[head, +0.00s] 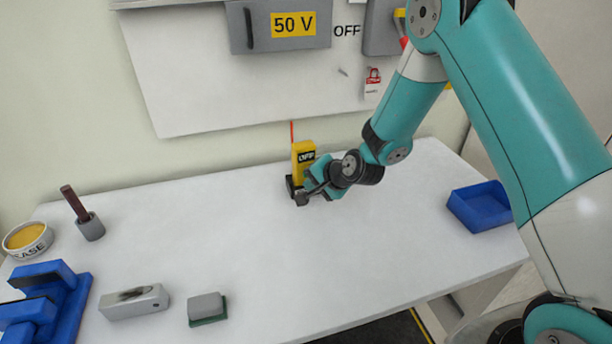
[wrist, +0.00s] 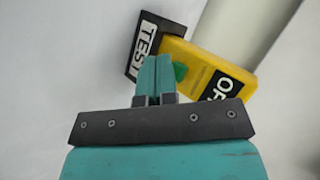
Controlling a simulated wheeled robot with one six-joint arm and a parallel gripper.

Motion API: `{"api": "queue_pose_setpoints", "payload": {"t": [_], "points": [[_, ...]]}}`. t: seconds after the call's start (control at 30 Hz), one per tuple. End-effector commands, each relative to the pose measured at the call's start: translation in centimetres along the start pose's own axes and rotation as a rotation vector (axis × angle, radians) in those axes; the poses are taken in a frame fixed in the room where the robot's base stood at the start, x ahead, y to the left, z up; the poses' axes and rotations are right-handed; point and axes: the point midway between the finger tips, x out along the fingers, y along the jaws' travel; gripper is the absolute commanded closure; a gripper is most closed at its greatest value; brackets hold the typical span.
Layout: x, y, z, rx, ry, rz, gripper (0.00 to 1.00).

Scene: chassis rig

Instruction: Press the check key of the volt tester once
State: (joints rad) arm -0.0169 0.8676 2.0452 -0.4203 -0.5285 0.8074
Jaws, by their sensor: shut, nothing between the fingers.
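The volt tester (head: 303,153) is a yellow upright block with a red rod above it, near the back of the white table. In the wrist view its yellow body (wrist: 205,62) shows a green key (wrist: 180,71) and a dark display with letters starting "O", cut off by my gripper. My gripper (wrist: 153,65) is shut and empty, its teal fingertips just left of the green key. I cannot tell whether they touch the tester. In the head view my gripper (head: 312,186) is at the tester's front right and hides its lower part.
A blue bin (head: 480,208) is at the right. A grey block (head: 207,306), a metal bar (head: 133,302), a blue fixture (head: 50,300), a cup (head: 90,228) and a tin (head: 27,240) are at the left. The table's middle is clear.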

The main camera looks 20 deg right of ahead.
Motion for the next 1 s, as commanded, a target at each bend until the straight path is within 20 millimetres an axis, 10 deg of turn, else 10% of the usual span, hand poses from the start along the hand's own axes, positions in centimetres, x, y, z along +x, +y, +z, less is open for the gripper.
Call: {"api": "queue_pose_setpoints", "payload": {"t": [1.0], "points": [[0.68, -0.48, -0.47, 0.001, 0.000, 0.000, 1.00]]}}
